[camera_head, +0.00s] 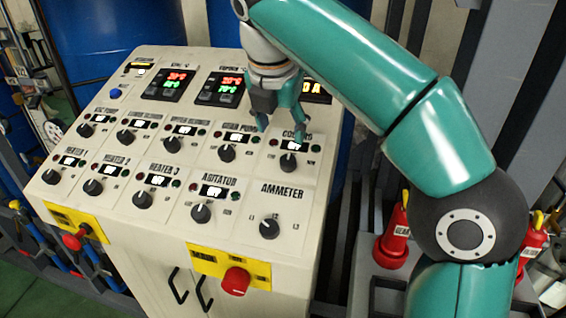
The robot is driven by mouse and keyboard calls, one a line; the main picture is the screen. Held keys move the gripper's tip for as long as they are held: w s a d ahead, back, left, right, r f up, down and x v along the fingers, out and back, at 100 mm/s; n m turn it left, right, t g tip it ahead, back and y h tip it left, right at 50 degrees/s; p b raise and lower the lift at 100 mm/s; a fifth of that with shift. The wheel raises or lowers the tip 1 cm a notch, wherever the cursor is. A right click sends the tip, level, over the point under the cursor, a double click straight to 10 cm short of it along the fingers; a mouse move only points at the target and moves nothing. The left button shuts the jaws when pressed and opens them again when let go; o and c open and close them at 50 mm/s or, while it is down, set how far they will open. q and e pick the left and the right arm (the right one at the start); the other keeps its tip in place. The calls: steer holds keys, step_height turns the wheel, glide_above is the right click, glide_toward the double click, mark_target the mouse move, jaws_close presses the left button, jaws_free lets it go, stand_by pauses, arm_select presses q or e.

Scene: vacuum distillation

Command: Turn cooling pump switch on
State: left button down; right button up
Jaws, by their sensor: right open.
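The cooling switch (288,161) is a black knob at the right end of the upper knob row on the cream control panel. My right gripper (281,130) is open and empty, fingers pointing down, above and slightly behind the cooling knob. It appears apart from the knob. My left gripper is not in view.
Red stop buttons (235,281) sit on the front edge. Digital displays (168,84) line the top. Red bottles (396,240) stand at right.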

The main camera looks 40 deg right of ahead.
mark_target(288, 160)
steer(key=x, duration=0.3)
steer(key=b+x, duration=0.1)
steer(key=x, duration=0.5)
steer(key=shift+s+d+f+b, duration=0.15)
steer(key=shift+s+b, duration=0.15)
steer(key=shift+d+f, duration=0.1)
steer(key=shift+f, duration=0.25)
steer(key=shift+w, duration=0.1)
